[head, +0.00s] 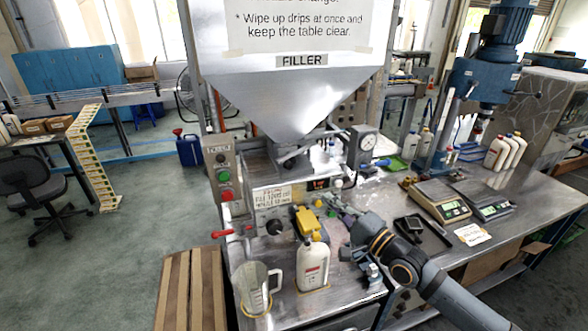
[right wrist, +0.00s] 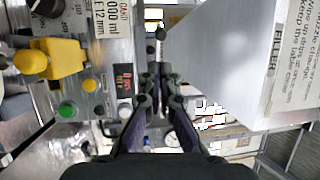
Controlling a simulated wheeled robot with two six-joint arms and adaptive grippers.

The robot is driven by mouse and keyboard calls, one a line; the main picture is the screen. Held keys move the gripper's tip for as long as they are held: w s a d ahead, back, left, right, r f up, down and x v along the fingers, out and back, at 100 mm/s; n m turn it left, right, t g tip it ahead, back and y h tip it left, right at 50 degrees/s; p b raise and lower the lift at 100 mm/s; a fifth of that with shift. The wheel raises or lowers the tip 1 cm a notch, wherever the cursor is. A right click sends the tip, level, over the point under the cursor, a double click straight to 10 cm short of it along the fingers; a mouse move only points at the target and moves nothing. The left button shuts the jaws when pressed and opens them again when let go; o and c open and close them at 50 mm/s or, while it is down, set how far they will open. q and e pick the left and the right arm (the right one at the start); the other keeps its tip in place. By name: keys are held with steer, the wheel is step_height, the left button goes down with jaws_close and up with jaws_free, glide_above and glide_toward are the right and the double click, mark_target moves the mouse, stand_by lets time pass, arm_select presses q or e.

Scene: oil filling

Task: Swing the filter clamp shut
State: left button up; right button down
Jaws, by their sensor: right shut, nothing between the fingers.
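My right gripper (head: 330,204) reaches in from the right in the head view, in front of the filler's panel. In the right wrist view its two dark fingers (right wrist: 158,82) are together, with nothing between them. A small dark knob (right wrist: 160,33) shows just beyond the fingertips in the right wrist view; I cannot tell whether it belongs to the filter clamp. The filter clamp itself is not clearly made out, and my gripper and arm cover part of the machine front. The filler's steel hopper (head: 292,100) stands above the gripper. My left gripper is not in view.
A white bottle (head: 313,265) stands under the yellow nozzle (head: 312,225), left of my right arm. A clear jug (head: 254,288) stands further left. Scales (head: 441,202) stand on the bench at the right.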

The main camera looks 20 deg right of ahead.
steer(key=b, duration=0.6)
glide_toward(290, 167)
steer(key=b+x, duration=0.3)
steer(key=x, duration=0.3)
steer(key=shift+w+f+b, duration=0.1)
steer(key=shift+w+b, duration=0.05)
steer(key=shift+b, duration=0.2)
steer(key=shift+w+a, duration=0.2)
steer(key=shift+w, duration=0.1)
steer(key=shift+d, duration=0.1)
